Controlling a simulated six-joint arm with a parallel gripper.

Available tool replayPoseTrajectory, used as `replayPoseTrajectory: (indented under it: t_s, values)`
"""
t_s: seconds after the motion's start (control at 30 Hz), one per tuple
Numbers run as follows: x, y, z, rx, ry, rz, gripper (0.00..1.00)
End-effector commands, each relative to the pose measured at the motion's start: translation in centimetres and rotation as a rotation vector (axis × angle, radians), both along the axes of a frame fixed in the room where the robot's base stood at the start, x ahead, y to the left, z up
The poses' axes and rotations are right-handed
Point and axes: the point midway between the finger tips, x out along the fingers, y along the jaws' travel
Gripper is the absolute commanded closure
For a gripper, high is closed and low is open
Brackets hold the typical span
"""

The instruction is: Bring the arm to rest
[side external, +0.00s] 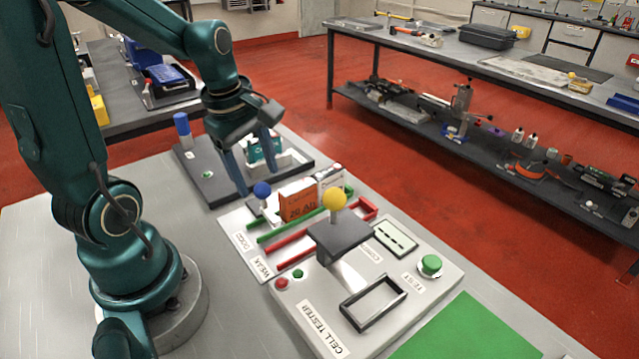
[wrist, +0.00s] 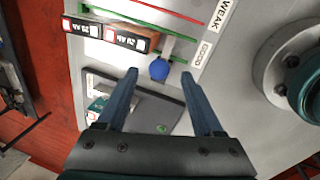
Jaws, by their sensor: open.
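My gripper (side external: 256,172) is open and empty, above the area between the dark base plate (side external: 225,190) and the label board (side external: 240,222). In the wrist view, the gripper (wrist: 160,75) has its two fingers spread apart. A blue ball knob (wrist: 159,69) shows between the fingertips in that view; the same blue knob (side external: 262,189) is beside the fingers in the side view. An orange cell (side external: 298,202) and a white-sided cell (side external: 329,176) stand side by side on the board. A teal block (side external: 258,151) with white beside it sits on the dark plate, partly behind a finger.
The cell tester (side external: 320,310) has a yellow knob (side external: 335,199) and a green button (side external: 431,264). A green mat (side external: 468,332) lies at the front right. A tall blue knob (side external: 182,125) stands on the dark plate.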

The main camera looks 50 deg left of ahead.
Motion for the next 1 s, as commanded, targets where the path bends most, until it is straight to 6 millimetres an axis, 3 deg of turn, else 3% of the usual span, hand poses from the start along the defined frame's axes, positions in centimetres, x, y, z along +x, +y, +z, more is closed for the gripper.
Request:
replayPoseTrajectory:
  t_s: [0.2,0.53,0.67,0.77,0.83,1.0]
  values:
    - [-0.3,-0.1,1.7,0.000,-0.002,0.000,0.31]
    - [-0.4,-0.1,1.8,-0.001,0.001,-0.002,0.31]
    - [0.1,-1.1,2.5,0.017,-0.029,-0.053,0.31]
    - [0.2,-3.2,4.0,0.056,-0.090,-0.166,0.31]
    - [-0.2,-5.1,5.1,0.107,-0.137,-0.333,0.31]
    - [-2.6,-9.3,6.9,0.291,-0.231,-0.909,0.31]
